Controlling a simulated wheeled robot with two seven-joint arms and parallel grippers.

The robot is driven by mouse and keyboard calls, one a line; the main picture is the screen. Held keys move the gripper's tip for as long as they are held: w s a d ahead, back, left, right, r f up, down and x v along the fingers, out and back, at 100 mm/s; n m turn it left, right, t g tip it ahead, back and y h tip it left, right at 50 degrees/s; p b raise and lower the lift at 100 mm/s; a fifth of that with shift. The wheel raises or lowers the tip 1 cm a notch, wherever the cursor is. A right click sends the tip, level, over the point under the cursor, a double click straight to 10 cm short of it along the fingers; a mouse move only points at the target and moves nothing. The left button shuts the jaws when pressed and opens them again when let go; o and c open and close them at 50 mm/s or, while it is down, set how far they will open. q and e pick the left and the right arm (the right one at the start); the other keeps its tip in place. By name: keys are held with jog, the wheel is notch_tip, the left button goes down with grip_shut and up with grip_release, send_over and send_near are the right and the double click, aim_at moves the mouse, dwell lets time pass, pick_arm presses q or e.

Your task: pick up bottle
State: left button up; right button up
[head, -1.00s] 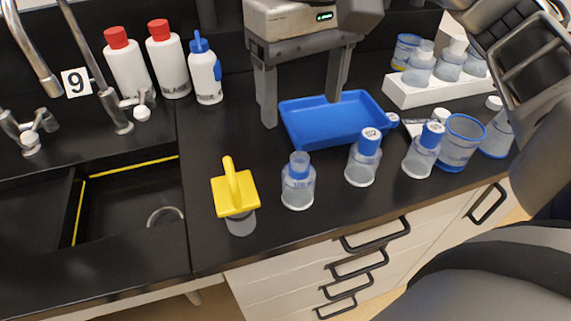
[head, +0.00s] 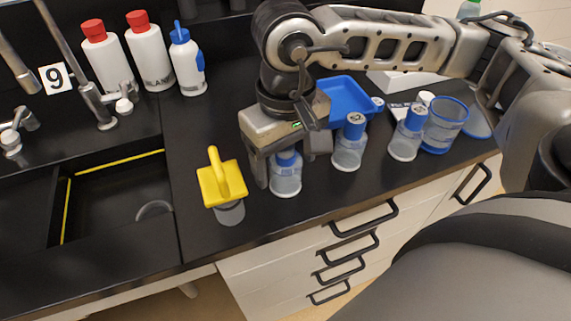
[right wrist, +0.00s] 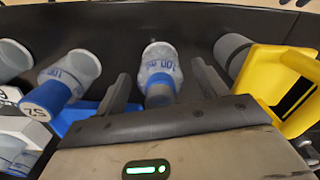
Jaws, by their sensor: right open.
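A clear bottle with a blue neck (head: 286,182) stands upright on the black counter near its front edge. My right gripper (head: 284,170) is open above and around it, one finger on each side. In the right wrist view the bottle (right wrist: 161,66) stands between the open fingers, with a gap on both sides; its blue neck is close to the palm. The gripper's body hides part of the bottle's top in the head view. Two blue-capped bottles, one near (head: 348,150) and one farther right (head: 406,140), stand to the right. My left gripper is not in view.
A yellow-handled tool (head: 222,184) stands close left of the bottle, near the gripper's finger. A blue tray (head: 345,97) lies behind. A blue-rimmed beaker (head: 444,126) is at right. The sink (head: 110,190), taps and red-capped bottles (head: 147,55) are at left.

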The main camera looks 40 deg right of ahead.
jog(key=shift+f, duration=0.7)
jog(key=c, duration=1.1)
jog(key=shift+o, duration=0.2)
jog(key=shift+r, duration=0.15)
